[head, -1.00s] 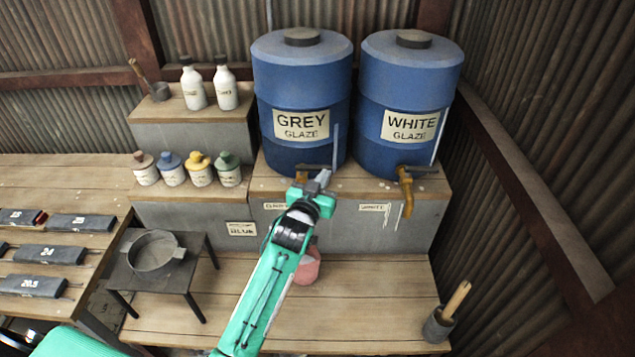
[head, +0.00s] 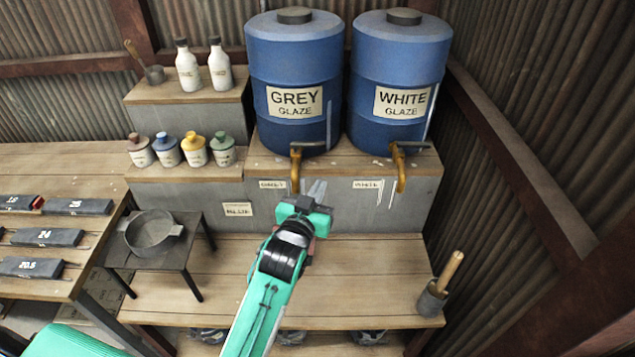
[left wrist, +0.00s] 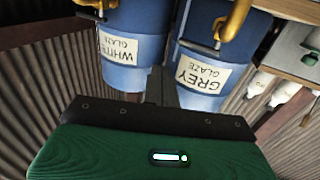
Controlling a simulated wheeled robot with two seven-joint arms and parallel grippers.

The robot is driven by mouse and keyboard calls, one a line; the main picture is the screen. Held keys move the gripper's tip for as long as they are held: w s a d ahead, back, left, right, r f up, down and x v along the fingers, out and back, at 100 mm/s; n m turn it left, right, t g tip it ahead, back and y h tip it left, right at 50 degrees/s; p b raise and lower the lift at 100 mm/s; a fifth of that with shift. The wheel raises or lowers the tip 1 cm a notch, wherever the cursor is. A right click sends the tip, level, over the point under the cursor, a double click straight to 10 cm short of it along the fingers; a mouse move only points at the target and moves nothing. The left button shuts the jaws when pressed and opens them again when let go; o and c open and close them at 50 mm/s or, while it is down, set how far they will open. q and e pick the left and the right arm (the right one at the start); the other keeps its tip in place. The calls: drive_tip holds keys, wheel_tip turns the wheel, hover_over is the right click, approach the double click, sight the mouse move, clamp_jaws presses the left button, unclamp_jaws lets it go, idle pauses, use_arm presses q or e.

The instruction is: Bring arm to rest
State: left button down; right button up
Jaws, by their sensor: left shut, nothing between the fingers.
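My left arm reaches in from the bottom of the head view. Its left gripper (head: 318,188) is shut and empty, in front of the grey step below the taps. In the left wrist view the closed fingers (left wrist: 161,86) point toward the two barrels, with nothing between them. The grey glaze barrel (head: 294,70) and the white glaze barrel (head: 400,65) stand on the upper step. The grey tap (head: 295,170) is just above and left of the fingertips, apparently apart from them. A pinkish container (head: 312,247) is almost wholly hidden behind my gripper. My right gripper is out of view.
A small stand (head: 185,250) holds a round sieve-like pan (head: 152,232). Several small jars (head: 194,150) and two white bottles (head: 220,70) stand on the left steps. A pot with a wooden handle (head: 434,298) stands at the right. The lower bench (head: 370,270) is mostly clear.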

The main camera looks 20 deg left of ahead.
use_arm(q)
drive_tip(key=s+a+f+g, duration=0.4)
drive_tip(key=s+f+g, duration=0.2)
drive_tip(key=s+f, duration=0.55)
drive_tip(key=s+a+f+m+g+y, duration=0.1)
drive_tip(key=s+a+f+g, duration=0.2)
drive_tip(key=s, duration=0.7)
drive_tip(key=s+a+f+g, duration=0.1)
drive_tip(key=s+f+g, duration=0.3)
drive_tip(key=s, duration=0.7)
wheel_tip(320, 180, down, 28)
drive_tip(key=g, duration=0.3)
drive_tip(key=s+a+f+g, duration=0.1)
drive_tip(key=s+a+f, duration=0.2)
drive_tip(key=s+f, duration=1.6)
wheel_tip(320, 180, down, 2)
drive_tip(key=shift+f+m, duration=0.2)
drive_tip(key=shift+m, duration=0.1)
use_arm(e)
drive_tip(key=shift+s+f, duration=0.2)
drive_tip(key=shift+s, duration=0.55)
use_arm(q)
drive_tip(key=shift+d, duration=0.1)
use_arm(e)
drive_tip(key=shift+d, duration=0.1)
